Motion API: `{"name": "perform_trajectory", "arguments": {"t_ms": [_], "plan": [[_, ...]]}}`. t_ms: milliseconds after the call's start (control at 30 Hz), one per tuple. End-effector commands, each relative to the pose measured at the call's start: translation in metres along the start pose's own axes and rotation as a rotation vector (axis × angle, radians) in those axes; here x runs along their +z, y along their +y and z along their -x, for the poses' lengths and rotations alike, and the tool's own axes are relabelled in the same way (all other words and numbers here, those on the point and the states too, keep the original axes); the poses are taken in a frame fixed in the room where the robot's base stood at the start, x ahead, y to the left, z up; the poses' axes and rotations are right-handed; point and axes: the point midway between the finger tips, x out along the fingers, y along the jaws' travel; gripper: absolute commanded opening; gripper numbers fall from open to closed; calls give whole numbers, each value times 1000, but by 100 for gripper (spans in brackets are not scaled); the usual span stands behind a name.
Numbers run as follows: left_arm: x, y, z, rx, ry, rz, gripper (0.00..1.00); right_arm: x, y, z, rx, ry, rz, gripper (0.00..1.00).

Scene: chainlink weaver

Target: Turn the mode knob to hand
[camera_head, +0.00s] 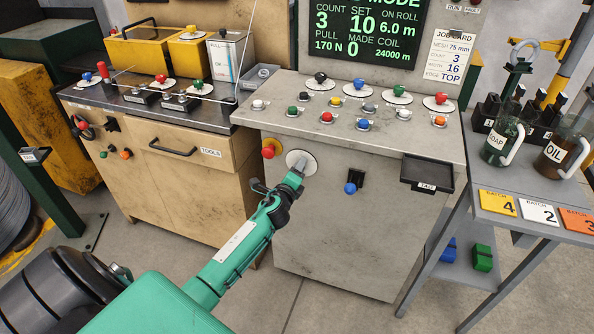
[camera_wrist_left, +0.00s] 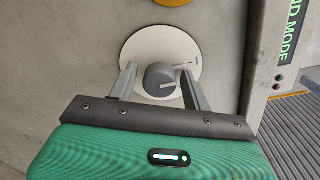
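The mode knob (camera_wrist_left: 160,80) is a round dark grey knob with a pale pointer line, on a white disc (camera_wrist_left: 178,40). The pointer points to the right in the left wrist view. The disc (camera_head: 304,156) also shows on the console's front panel in the head view, where my gripper mostly hides the knob. My left gripper (camera_head: 295,176) is at the disc. Its two fingers (camera_wrist_left: 160,88) stand on either side of the knob, with a small gap visible at the left finger; contact on the right is unclear. My right gripper is not in view.
A red button on a yellow base (camera_head: 269,149) sits just left of the disc. A blue knob (camera_head: 350,188) and a black tray (camera_head: 427,173) are farther right. A lit sign (camera_wrist_left: 293,35) reads partly "ND MODE". Several coloured buttons cover the console top (camera_head: 250,119).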

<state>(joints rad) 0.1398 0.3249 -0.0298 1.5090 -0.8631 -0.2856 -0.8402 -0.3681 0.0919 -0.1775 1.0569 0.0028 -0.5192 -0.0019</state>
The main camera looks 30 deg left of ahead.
Motion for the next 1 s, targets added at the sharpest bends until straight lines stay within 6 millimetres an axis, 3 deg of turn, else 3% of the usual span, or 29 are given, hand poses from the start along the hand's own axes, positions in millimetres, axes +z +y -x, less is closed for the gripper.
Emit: {"name": "perform_trajectory", "arguments": {"t_ms": [300, 467, 1000], "plan": [[0, 0, 0, -1, 0, -2, 56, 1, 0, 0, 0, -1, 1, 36], [-1, 0, 10, -1, 2, -2, 56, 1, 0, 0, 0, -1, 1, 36], [-1, 2, 104, 1, 2, -1, 56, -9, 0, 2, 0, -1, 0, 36]]}}
